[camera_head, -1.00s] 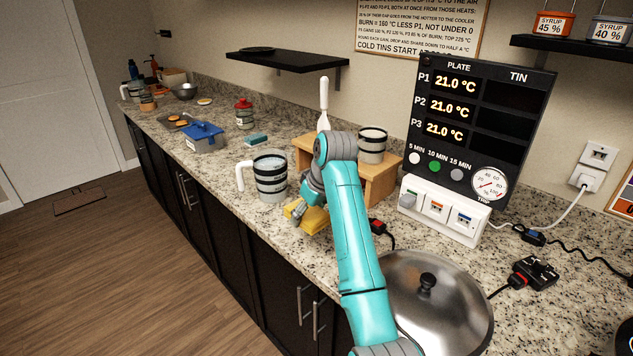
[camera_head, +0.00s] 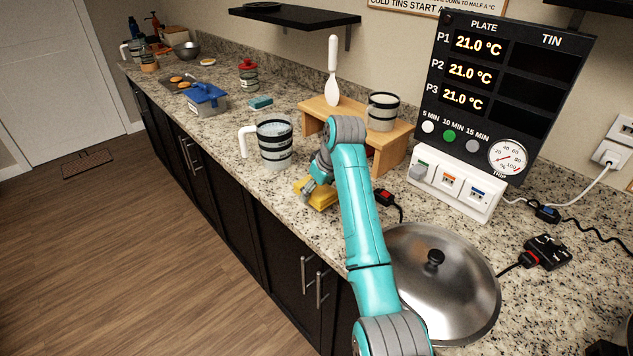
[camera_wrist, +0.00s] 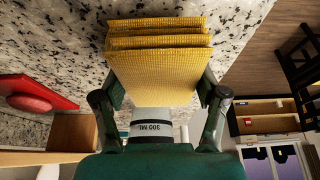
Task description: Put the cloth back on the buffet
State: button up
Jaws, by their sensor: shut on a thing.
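The yellow folded cloth (camera_head: 316,197) is at my gripper (camera_head: 318,180), low over the front part of the speckled granite counter (camera_head: 262,201), which I take to be the buffet. In the wrist view the cloth (camera_wrist: 160,70) shows as several stacked layers, clamped between the two fingers of my gripper (camera_wrist: 160,92). The counter surface (camera_wrist: 60,35) shows behind it. I cannot tell whether the cloth touches the counter. My arm hides part of the gripper in the head view.
A striped jug (camera_head: 273,143) stands just left of the cloth. A wooden stand (camera_head: 392,153) with a striped cup (camera_head: 383,112) is behind. A steel lid (camera_head: 445,285) and a red-and-black plug (camera_head: 384,196) lie to the right. Bare counter lies in front of the jug.

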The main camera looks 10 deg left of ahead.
jog(key=shift+f, duration=0.4)
jog(key=shift+f, duration=0.5)
dwell(0.3)
jog(key=o, duration=1.2)
